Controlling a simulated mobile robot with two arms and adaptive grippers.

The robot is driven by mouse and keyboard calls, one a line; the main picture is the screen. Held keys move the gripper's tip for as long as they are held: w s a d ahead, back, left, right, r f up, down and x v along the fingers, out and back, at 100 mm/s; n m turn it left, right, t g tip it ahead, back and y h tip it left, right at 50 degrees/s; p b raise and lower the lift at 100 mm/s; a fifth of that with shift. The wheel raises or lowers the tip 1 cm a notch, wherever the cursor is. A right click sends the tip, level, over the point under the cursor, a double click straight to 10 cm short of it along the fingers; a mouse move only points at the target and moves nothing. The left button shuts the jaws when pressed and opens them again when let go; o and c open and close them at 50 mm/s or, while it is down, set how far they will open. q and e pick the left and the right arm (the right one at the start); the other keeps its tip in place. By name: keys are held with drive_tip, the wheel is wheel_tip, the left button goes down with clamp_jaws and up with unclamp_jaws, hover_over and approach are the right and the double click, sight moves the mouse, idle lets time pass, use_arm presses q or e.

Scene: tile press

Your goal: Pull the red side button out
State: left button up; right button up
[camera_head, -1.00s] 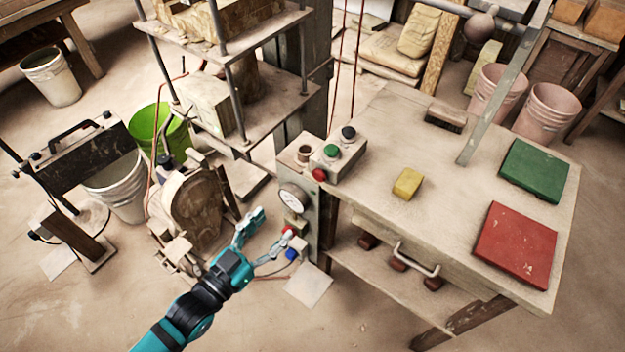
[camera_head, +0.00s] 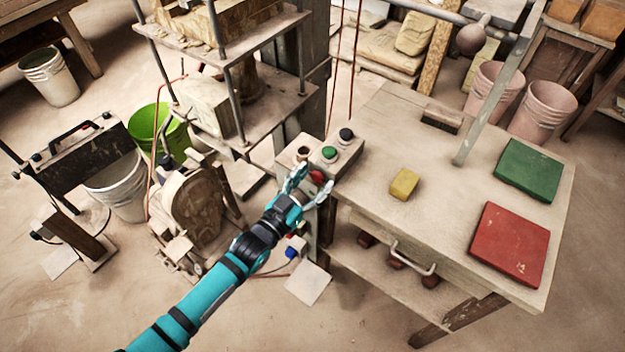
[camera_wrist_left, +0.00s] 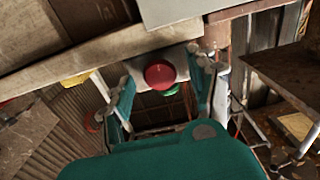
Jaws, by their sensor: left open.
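The red side button (camera_head: 317,177) is a round knob on the near side of the small control box (camera_head: 345,155), at the table's left corner. In the left wrist view the red button (camera_wrist_left: 159,75) shows between the two finger tips, a little beyond them. My left gripper (camera_head: 309,184) is open in front of the button, its fingers on either side of it. It also shows in the left wrist view (camera_wrist_left: 160,68). I cannot tell if a finger touches the button. My right gripper is in no view.
A green button (camera_head: 329,153) and a black button (camera_head: 346,134) are on top of the box. A yellow block (camera_head: 404,184), a green tile (camera_head: 529,170) and a red tile (camera_head: 510,243) lie on the table (camera_head: 440,215). The press stands to the left.

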use_arm(q)
clamp_jaws()
idle(0.3)
drive_tip(key=shift+s+a+p, duration=0.35)
drive_tip(key=shift+s+p, duration=0.1)
drive_tip(key=shift+s, duration=0.05)
drive_tip(key=shift+f, duration=0.1)
unclamp_jaws()
drive_tip(key=shift+s+a, duration=0.1)
drive_tip(key=shift+s, duration=0.1)
